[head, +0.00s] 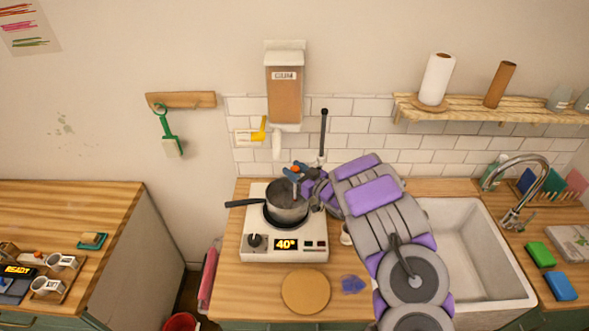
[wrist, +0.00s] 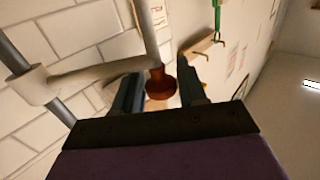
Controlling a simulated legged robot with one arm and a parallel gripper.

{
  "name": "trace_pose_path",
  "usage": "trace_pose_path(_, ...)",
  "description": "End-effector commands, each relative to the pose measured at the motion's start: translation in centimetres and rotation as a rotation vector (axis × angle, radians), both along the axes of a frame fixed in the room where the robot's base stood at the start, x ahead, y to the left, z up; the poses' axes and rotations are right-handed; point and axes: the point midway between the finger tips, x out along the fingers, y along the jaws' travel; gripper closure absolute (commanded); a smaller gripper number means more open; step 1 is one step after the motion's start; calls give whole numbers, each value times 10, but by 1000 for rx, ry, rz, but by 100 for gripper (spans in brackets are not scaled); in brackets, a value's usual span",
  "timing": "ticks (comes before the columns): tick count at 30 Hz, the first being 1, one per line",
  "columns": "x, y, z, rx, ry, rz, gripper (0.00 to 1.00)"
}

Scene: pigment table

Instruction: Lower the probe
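The probe holder's red-brown knob (wrist: 160,82) sits between my gripper's dark blue fingers (wrist: 161,92) and fills the gap between them in the wrist view. A pale rod (wrist: 145,28) runs from the knob. A beige cross arm (wrist: 100,72) joins it to a metal post (wrist: 62,112). In the head view the knob (head: 295,170) shows orange at my gripper (head: 296,174), above the pot (head: 286,203). The pot stands on a white hot plate (head: 285,254) whose display reads 40°. The dark stand post (head: 323,130) rises behind. The probe's tip is hard to make out against the pot.
A dispenser (head: 285,95) with a yellow lever hangs on the wall above the pot. A round wooden board (head: 306,291) and a blue-purple item (head: 353,285) lie in front of the hot plate. A sink (head: 470,250) is to the right, beyond my arm.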

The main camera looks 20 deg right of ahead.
Motion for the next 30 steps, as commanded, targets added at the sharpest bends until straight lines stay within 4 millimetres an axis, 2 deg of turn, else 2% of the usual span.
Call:
trace_pose_path(1, 0, 0, 1, 0, -2, 0, 53)
trace_pose_path(3, -1, 0, 2, 0, -4, 0, 47)
trace_pose_path(14, -6, -3, 3, 0, -6, 0, 46)
trace_pose_path(20, -36, -20, 3, -2, -5, -3, 46)
trace_pose_path(30, -103, -55, 2, 0, -4, -3, 46)
